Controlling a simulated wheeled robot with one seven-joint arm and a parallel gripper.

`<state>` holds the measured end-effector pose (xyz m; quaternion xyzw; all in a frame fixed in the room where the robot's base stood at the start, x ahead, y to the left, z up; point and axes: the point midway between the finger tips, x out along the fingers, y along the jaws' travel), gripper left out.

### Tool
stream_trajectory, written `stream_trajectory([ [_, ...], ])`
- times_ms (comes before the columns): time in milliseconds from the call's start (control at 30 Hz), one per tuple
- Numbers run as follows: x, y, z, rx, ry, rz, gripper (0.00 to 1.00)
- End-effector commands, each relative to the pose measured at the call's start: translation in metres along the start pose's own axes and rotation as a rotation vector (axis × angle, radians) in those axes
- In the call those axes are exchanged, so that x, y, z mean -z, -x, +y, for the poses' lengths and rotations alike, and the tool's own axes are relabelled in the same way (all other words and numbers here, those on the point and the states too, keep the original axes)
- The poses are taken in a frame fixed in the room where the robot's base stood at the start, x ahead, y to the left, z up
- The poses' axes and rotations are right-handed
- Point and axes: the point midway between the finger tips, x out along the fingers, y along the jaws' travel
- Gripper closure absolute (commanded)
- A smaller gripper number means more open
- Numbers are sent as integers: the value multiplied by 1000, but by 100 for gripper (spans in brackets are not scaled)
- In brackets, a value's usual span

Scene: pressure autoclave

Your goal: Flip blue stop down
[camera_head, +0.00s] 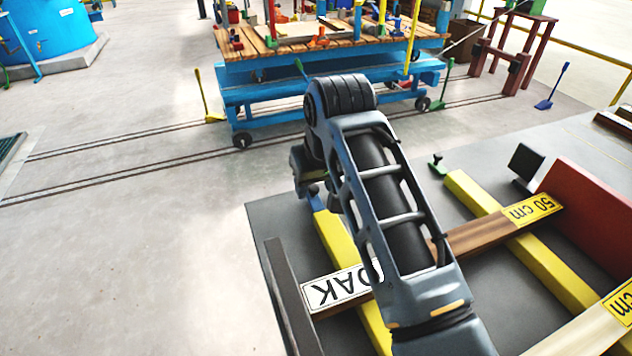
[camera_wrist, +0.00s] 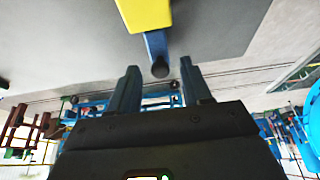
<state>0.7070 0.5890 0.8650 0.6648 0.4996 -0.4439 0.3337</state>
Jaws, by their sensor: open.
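The blue stop (camera_wrist: 155,45) shows in the wrist view as a short blue bar at the end of a yellow beam, with a dark round end. In the head view a bit of blue (camera_head: 316,200) shows at the far end of the left yellow beam (camera_head: 343,250), mostly hidden by my arm. My gripper (camera_wrist: 160,72) is open, with its two fingers apart on either side of the stop's dark end. I cannot tell whether the fingers touch it. In the head view my gripper is largely hidden behind my arm.
A wooden plank labelled OAK (camera_head: 345,288) lies across the yellow beams under my arm. A green stop (camera_head: 437,165) stands at the other beam's end. A red block (camera_head: 588,210) is at right. A blue cart (camera_head: 320,75) stands beyond, on rails. The floor at left is clear.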

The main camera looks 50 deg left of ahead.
Motion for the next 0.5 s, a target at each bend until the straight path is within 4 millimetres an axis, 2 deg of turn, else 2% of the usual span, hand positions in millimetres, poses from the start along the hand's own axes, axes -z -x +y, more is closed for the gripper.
stream_trajectory([
  [167, 0, 0, 0, 0, 0, 0, 51],
  [500, 0, 0, 0, 0, 0, 0, 84],
])
